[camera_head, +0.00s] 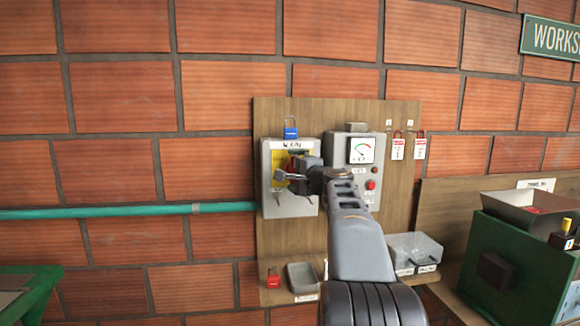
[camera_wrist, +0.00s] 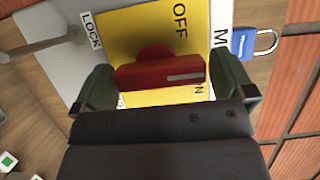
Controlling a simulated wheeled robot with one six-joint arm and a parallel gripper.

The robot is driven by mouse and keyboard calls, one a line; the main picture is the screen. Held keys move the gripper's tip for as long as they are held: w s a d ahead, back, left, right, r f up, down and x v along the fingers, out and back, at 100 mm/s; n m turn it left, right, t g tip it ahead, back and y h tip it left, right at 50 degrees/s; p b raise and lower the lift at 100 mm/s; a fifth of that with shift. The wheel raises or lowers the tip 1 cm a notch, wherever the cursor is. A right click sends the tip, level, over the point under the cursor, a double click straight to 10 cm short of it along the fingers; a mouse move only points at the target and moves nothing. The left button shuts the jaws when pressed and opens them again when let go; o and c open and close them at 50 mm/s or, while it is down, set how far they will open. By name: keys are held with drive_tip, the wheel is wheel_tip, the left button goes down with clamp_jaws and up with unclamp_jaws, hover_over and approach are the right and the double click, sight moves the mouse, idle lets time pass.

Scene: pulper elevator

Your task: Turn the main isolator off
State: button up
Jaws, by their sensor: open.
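The main isolator is a grey box (camera_head: 278,207) on a wooden board, with a yellow plate (camera_wrist: 130,32). Its red handle (camera_wrist: 160,72) lies across the wrist view, with a white mark on its right end. OFF is printed above the handle there, LOCK at the upper left, and a partly hidden label ending in N below the marked end. My gripper (camera_wrist: 162,84) is open, with one green finger near each end of the handle; I cannot tell whether they touch it. In the head view my gripper (camera_head: 300,174) covers most of the plate and handle.
A blue padlock (camera_head: 291,130) hangs at the box's top, also seen in the wrist view (camera_wrist: 254,43). A gauge panel (camera_head: 366,182) stands close to the right.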

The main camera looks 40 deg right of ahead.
drive_tip(key=shift+w, duration=0.45)
drive_tip(key=shift+c, duration=0.4)
drive_tip(key=c, duration=0.6)
drive_tip(key=shift+o, duration=0.2)
